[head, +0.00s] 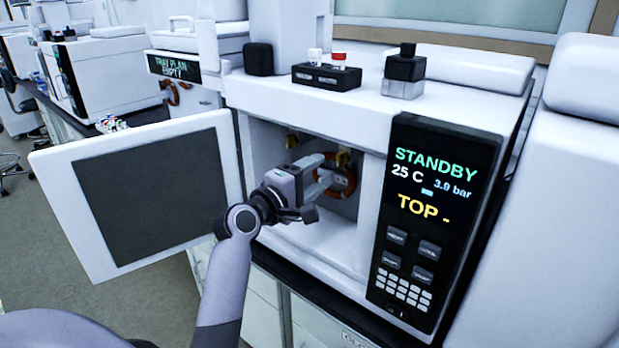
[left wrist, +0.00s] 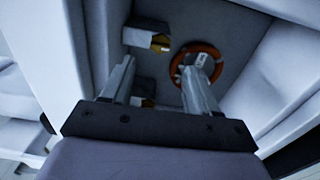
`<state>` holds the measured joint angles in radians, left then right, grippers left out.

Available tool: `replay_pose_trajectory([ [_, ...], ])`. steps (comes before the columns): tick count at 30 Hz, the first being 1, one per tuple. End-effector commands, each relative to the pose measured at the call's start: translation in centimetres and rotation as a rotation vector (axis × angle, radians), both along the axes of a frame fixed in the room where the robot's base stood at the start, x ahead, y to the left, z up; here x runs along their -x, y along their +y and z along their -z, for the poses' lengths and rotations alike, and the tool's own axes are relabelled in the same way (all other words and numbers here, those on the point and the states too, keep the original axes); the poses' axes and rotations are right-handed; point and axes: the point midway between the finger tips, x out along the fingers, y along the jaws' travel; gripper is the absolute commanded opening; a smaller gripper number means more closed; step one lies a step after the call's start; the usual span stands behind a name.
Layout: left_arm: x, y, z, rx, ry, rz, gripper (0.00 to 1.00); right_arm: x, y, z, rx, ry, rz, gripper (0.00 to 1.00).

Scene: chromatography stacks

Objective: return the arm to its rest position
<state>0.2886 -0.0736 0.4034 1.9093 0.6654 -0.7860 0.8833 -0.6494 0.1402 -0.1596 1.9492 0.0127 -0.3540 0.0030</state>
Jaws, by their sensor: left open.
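My left gripper (head: 322,172) reaches into the open compartment of the white instrument (head: 300,95) in the head view. Its two fingers also show in the left wrist view (left wrist: 161,70), spread apart with nothing between them. An orange ring-shaped coil (head: 347,182) hangs at the compartment's back wall, partly hidden behind the fingers. In the left wrist view the coil (left wrist: 214,53) has a small white tag, and the right finger overlaps it; I cannot tell if they touch. My right gripper is not in view.
The instrument's door (head: 88,160) stands open to the left of my left arm. A display panel (head: 425,220) reading STANDBY is right of the opening. Two dark fittings with yellowish ends (left wrist: 148,35) project inside the compartment. Small blocks (head: 327,76) stand on top.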

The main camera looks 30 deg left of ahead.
Motion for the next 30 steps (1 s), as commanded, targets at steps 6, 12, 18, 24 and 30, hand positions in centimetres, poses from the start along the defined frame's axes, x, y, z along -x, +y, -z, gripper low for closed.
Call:
replay_pose_trajectory([
  [6, -0.1, 0.0, 0.0, 0.0, 0.0, 0.0, 0.6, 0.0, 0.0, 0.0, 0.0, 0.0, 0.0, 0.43],
  [12, 0.0, 0.0, 0.0, 0.0, 0.0, 0.0, 0.6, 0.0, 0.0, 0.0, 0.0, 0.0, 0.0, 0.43],
  [18, 0.1, -0.1, 0.5, -0.018, 0.009, -0.001, 0.6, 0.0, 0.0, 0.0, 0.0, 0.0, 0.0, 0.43],
  [24, 2.0, -1.4, 6.9, -0.271, 0.119, 0.0, 0.6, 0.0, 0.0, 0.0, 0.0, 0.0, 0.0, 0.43],
  [30, 7.2, -4.2, 16.8, -0.726, 0.26, 0.086, 0.6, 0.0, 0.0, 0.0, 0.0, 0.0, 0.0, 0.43],
])
